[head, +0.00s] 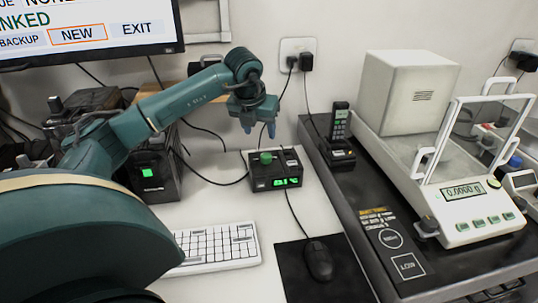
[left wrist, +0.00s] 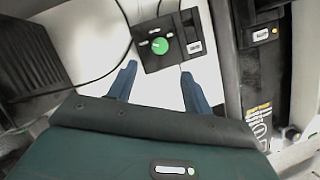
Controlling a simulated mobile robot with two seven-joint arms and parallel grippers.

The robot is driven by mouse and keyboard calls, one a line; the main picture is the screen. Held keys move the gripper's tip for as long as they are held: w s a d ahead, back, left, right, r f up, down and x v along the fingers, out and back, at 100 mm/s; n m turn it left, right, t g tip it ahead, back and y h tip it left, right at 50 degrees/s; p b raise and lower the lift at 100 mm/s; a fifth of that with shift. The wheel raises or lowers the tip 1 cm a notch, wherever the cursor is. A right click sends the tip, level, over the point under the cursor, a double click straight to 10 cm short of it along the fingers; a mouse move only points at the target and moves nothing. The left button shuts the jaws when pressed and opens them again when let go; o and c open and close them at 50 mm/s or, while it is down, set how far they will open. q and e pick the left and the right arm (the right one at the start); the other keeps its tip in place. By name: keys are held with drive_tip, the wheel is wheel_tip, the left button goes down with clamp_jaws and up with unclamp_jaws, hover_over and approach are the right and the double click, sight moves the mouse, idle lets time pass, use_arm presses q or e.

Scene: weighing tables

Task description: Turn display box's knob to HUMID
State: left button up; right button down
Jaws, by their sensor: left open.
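The display box (head: 275,172) is a small black box on the white table, with a lit green display (head: 287,182) on its front. Its round green knob (head: 266,158) sits on top. In the left wrist view the knob (left wrist: 160,46) shows among small white labels, too small to read. My left gripper (head: 258,128) is above and behind the box in the head view, pointing down. In the left wrist view its blue fingers (left wrist: 157,88) are apart and empty, with the box ahead of the fingertips. My right gripper is not seen.
A white keyboard (head: 218,246) and a black mouse (head: 318,260) on a dark mat lie in front of the box. A phone-like handset (head: 340,125) and a balance (head: 468,205) stand to the right. A monitor (head: 90,30) is at the back left. Cables run around the box.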

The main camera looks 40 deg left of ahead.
sight(266, 155)
use_arm(q)
drive_tip(key=x, duration=1.1)
drive_tip(key=shift+d+f, duration=0.1)
drive_tip(key=shift+f, duration=0.15)
drive_tip(key=c, duration=1)
drive_tip(key=shift+o, duration=0.2)
drive_tip(key=shift+m, duration=0.5)
drive_tip(key=m+h, duration=0.1)
drive_tip(key=m, duration=0.1)
drive_tip(key=m+h, duration=0.1)
drive_tip(key=m, duration=0.1)
drive_tip(key=shift+a+m+b, duration=0.2)
drive_tip(key=shift+m+b, duration=0.1)
drive_tip(key=m+h, duration=0.1)
drive_tip(key=m, duration=0.2)
drive_tip(key=m+h, duration=0.1)
drive_tip(key=m, duration=0.2)
drive_tip(key=shift+w+a+g+h, duration=0.1)
drive_tip(key=shift+g+h, duration=0.2)
drive_tip(key=shift+m, duration=0.3)
